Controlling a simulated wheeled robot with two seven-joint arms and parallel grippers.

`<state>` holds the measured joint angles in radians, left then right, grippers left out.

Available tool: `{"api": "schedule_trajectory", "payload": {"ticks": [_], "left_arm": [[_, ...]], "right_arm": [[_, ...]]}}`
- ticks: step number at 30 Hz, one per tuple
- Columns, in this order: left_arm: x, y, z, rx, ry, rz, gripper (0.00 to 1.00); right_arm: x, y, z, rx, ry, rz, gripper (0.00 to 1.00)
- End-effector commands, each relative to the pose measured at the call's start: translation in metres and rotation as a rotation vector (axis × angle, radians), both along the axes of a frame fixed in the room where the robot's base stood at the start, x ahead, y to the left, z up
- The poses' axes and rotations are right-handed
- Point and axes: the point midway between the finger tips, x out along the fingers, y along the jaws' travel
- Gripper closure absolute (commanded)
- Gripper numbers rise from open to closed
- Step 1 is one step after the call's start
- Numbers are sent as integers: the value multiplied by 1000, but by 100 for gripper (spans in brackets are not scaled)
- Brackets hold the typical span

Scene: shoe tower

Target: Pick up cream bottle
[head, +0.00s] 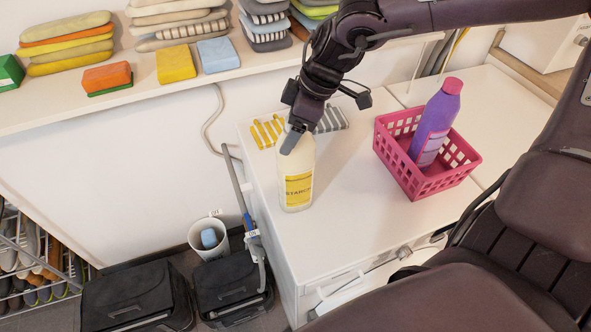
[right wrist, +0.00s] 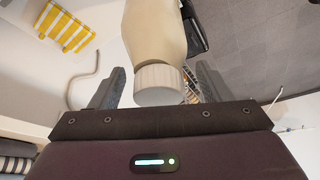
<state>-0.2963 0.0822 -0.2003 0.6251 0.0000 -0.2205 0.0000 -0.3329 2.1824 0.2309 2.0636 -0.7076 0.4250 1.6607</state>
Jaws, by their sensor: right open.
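The cream bottle (head: 298,182) with a yellow label stands upright on the white counter (head: 350,215). My right gripper (head: 292,140) is at its top, coming down from above, and hides its cap in the head view. In the right wrist view the cream bottle (right wrist: 156,35) and its pale cap (right wrist: 159,84) lie between the two open fingers of the right gripper (right wrist: 157,88). Gaps show on both sides of the cap, with the right finger closer to it. My left gripper is not in view.
A pink basket (head: 440,182) with a purple bottle (head: 435,125) stands right of the cream bottle. Yellow-striped cloth (head: 267,131) and grey-striped cloth (head: 332,119) lie behind it. A shelf with sponges (head: 176,64) runs along the wall. A mop handle (head: 238,185) leans at the counter's left edge.

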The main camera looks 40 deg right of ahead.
Motion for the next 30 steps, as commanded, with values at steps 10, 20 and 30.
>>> {"api": "schedule_trajectory", "payload": {"ticks": [10,20,30], "left_arm": [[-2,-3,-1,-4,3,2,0],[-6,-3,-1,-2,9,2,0],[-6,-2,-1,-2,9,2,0]], "right_arm": [[0,0,0,-1,-1,0,53],[0,0,0,-1,-1,0,96],[1,0,3,0,-6,0,100]]}}
